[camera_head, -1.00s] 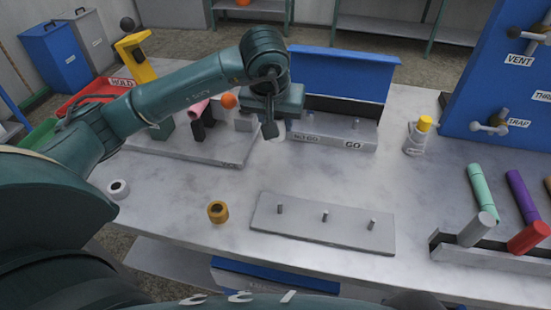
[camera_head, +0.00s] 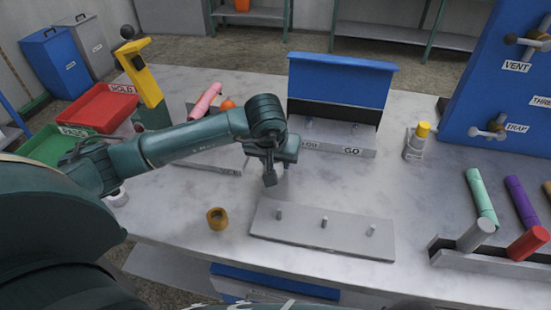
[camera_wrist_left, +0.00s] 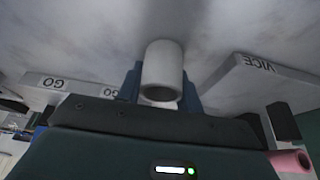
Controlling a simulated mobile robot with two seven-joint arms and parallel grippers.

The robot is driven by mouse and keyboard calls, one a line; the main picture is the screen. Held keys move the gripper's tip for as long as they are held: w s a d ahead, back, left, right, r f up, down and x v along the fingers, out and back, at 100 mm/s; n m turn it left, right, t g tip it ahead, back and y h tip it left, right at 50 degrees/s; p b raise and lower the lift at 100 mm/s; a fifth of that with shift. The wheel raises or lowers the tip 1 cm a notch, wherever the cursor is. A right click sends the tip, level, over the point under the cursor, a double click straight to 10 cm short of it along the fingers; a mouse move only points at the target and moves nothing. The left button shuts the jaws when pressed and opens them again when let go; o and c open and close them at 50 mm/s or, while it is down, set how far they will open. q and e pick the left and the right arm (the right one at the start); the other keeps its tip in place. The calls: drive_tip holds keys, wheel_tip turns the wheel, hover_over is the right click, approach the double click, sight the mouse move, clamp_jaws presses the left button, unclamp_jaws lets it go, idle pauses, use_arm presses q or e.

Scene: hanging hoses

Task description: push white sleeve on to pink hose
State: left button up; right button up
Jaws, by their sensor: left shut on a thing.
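My left gripper (camera_head: 270,178) is above the table, just behind the grey peg plate (camera_head: 322,232). In the left wrist view it is shut on a white sleeve (camera_wrist_left: 163,72), a short hollow tube held between the two fingers with its open end facing the camera. The sleeve cannot be made out in the head view. The pink hose (camera_head: 206,101) slants up at the back left, behind my left arm and well apart from the gripper. Its end also shows at the right edge of the left wrist view (camera_wrist_left: 290,161). My right gripper is not in view.
A brown ring (camera_head: 217,218) and a white ring (camera_head: 118,196) stand on the table. Red HOLD (camera_head: 104,106) and green trays are left.

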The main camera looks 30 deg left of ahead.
use_arm(q)
drive_tip(key=shift+f, duration=0.1)
drive_tip(key=o, duration=1)
drive_tip(key=v, duration=1.3)
drive_tip(key=shift+s+d, duration=0.1)
drive_tip(key=shift+s, duration=0.05)
